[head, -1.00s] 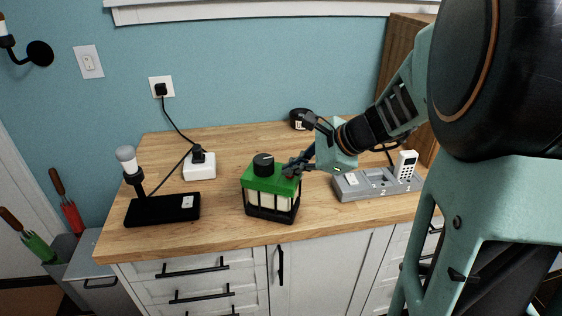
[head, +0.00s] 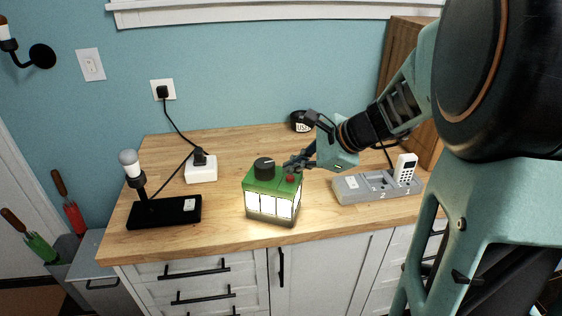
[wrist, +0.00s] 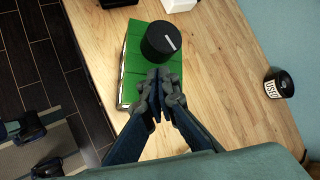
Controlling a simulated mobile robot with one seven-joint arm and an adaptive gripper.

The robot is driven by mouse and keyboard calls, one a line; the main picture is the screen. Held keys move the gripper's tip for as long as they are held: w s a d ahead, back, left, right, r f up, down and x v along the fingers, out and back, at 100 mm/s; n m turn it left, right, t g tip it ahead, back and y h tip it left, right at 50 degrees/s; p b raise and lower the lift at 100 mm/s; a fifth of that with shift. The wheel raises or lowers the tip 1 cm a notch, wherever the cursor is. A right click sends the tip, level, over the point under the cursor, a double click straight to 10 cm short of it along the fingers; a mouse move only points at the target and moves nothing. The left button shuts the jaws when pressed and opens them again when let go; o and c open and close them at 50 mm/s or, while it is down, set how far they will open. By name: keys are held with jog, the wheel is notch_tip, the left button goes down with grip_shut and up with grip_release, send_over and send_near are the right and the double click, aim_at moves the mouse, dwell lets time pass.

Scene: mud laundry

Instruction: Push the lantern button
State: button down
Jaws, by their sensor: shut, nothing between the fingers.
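The lantern (head: 271,206) stands upright near the front of the counter. It has a green top, a black knob (head: 264,168) and bright, glowing white side panels. A red button (head: 290,179) shows on its top right of the knob. My gripper (head: 294,164) is shut and empty, its fingertips just behind and above the button. In the wrist view the lantern's green top (wrist: 139,57) lies under my gripper (wrist: 157,92), with the black knob (wrist: 161,41) beyond the fingertips. The button is hidden there behind the fingers.
A grey numbered dock with a white handset (head: 377,186) stands to the right. A white power box (head: 201,169) and a black base with a bulb (head: 163,212) stand to the left. A black round container (head: 301,121) is at the back. Bare wood lies between them.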

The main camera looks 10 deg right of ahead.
notch_tip(320, 180, up, 6)
jog(key=p, duration=0.4)
jog(key=shift+f, duration=0.25)
